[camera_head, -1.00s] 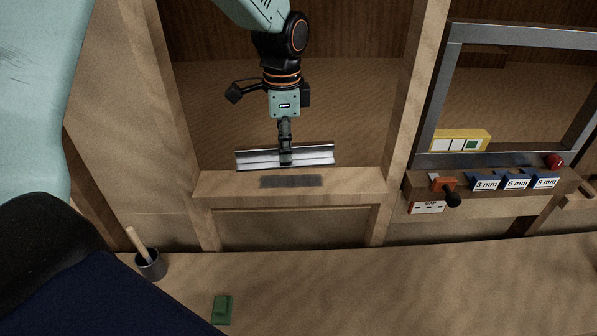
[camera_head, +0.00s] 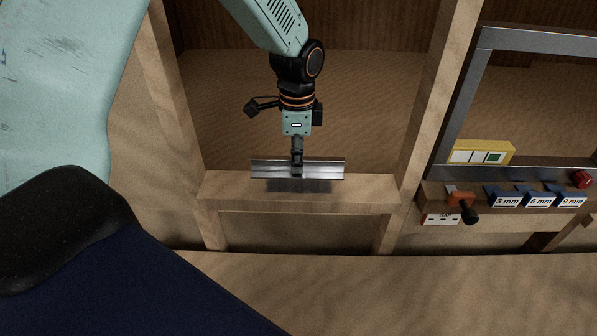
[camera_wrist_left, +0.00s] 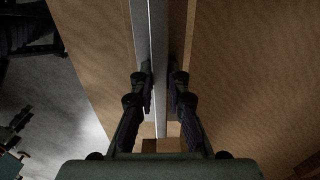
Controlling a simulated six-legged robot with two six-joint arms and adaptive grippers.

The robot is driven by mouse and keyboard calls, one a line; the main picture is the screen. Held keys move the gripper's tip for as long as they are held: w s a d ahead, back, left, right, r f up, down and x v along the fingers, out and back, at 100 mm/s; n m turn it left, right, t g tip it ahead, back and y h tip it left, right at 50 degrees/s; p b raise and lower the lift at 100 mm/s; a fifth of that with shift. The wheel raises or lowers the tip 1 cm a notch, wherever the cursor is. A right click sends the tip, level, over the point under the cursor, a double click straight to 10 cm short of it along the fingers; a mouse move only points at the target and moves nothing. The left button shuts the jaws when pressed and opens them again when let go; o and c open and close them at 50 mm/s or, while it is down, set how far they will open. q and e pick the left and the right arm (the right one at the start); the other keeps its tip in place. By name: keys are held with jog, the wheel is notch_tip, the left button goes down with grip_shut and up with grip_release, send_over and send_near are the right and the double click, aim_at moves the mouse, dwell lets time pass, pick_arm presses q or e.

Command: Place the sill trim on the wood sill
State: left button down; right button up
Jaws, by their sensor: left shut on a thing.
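The sill trim (camera_head: 322,171) is a long silver metal strip, held lengthwise along the wood sill (camera_head: 226,190). My left gripper (camera_head: 297,168) comes down from above and is shut on the trim near its middle. The trim is in front of the sill's back part in the head view; a small gap or contact below it cannot be told. A dark rectangular patch (camera_head: 300,187) shows on the sill just below the trim. In the left wrist view the trim (camera_wrist_left: 159,40) runs between the fingers (camera_wrist_left: 160,88). My right gripper is not in view.
Wooden posts (camera_head: 428,110) flank the opening at both ends of the sill. At right are a metal window frame (camera_head: 465,90), a yellow box (camera_head: 482,153), an orange-and-black tool (camera_head: 462,203) and blue blocks labelled in mm (camera_head: 540,199). The counter (camera_head: 400,290) in front is mostly clear.

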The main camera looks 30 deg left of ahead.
pick_arm(q)
jog(key=shift+w+d+f, duration=0.1)
jog(key=shift+d+f, duration=0.4)
jog(key=f, duration=0.2)
jog(key=a+f, duration=0.1)
jog(key=shift+s, duration=0.3)
jog(key=shift+a+f, duration=0.1)
jog(key=shift+w+d+f, duration=0.15)
jog(key=shift+w+d, duration=0.15)
jog(key=shift+d, duration=0.1)
jog(key=c, duration=1.5)
grip_release()
jog(key=shift+s+d, duration=0.1)
jog(key=shift+s, duration=0.05)
jog(key=shift+o, duration=0.8)
jog(key=shift+s+a, duration=0.1)
jog(key=shift+a, duration=0.2)
